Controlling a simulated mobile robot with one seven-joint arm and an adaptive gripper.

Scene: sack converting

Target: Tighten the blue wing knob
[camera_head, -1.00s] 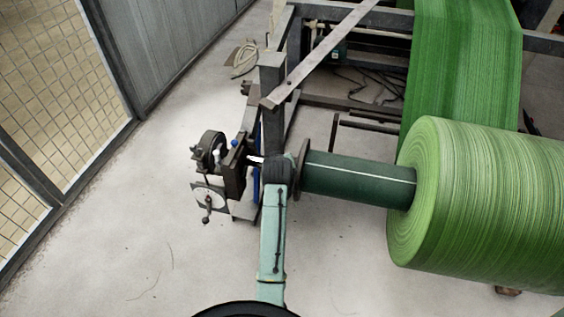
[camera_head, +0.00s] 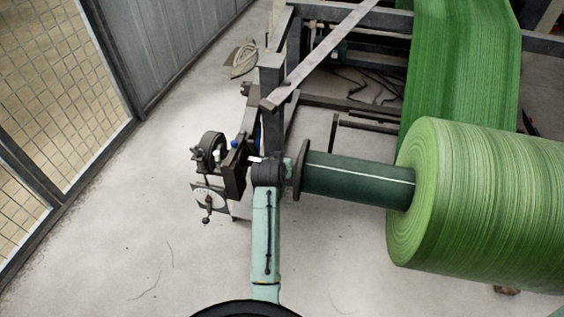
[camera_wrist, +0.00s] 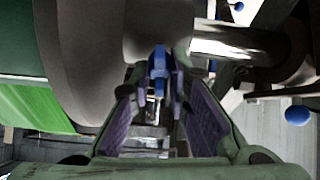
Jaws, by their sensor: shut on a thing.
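The blue wing knob (camera_wrist: 160,60) shows upright in the middle of the wrist view, on a bright metal threaded part. My gripper (camera_wrist: 157,72) has its two purple-padded fingers on either side of the knob, and it is shut on it. In the head view my wrist covers the knob and the fingers, beside the bracket at the end of the green roll's shaft.
A dark green shaft (camera_head: 345,178) runs to the big green roll (camera_head: 470,195) at right. A blue ball-ended handle (camera_wrist: 297,115) lies right of my fingers. Floor at left is clear.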

